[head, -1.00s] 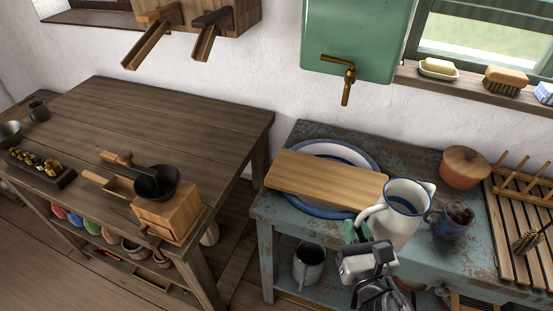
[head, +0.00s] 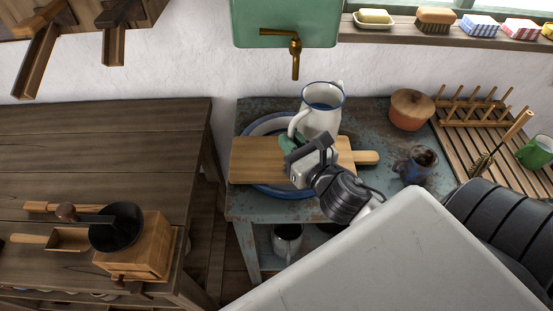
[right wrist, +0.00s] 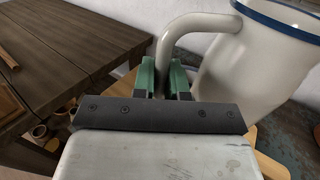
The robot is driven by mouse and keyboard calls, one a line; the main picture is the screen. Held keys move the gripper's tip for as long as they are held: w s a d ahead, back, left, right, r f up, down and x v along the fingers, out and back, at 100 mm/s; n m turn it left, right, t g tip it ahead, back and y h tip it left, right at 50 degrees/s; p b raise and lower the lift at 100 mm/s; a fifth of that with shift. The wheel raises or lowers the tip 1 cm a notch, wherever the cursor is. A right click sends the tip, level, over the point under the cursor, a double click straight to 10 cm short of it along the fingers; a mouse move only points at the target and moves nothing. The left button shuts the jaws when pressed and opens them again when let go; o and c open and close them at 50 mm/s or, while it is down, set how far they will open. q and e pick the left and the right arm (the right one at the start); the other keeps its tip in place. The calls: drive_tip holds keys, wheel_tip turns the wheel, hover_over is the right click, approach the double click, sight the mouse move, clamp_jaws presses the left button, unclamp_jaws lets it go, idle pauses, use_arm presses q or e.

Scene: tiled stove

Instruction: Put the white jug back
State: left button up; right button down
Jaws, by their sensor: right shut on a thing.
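The white jug (head: 318,120) with a blue rim is upright, at the far side of the wooden board (head: 250,160) on the worn blue table (head: 385,130). My right gripper (head: 290,143) is shut on the jug's handle. In the right wrist view the green fingertips (right wrist: 163,80) close around the lower end of the handle, and the jug's white body (right wrist: 250,65) fills the upper right. The jug's base is partly hidden by my gripper, so I cannot tell if it touches anything. My left gripper is not in view.
The board lies across a blue-rimmed basin (head: 262,125). The green tank's brass tap (head: 294,50) hangs above the jug. A coffee grinder (head: 140,245) is on the left table.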

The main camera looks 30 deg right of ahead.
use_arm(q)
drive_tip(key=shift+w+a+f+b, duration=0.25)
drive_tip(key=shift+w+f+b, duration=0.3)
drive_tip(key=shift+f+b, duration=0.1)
use_arm(e)
drive_tip(key=a+f, duration=0.3)
drive_tip(key=f, duration=0.3)
drive_tip(key=shift+w+a, duration=0.3)
drive_tip(key=shift+w, duration=0.1)
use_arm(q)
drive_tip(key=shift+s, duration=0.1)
use_arm(e)
drive_tip(key=shift+f, duration=0.1)
drive_tip(key=c, duration=1.2)
unclamp_jaws()
drive_tip(key=shift+f, duration=0.1)
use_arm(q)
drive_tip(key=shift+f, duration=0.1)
use_arm(e)
drive_tip(key=shift+o, duration=0.2)
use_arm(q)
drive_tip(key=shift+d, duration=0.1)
use_arm(e)
drive_tip(key=shift+s, duration=0.15)
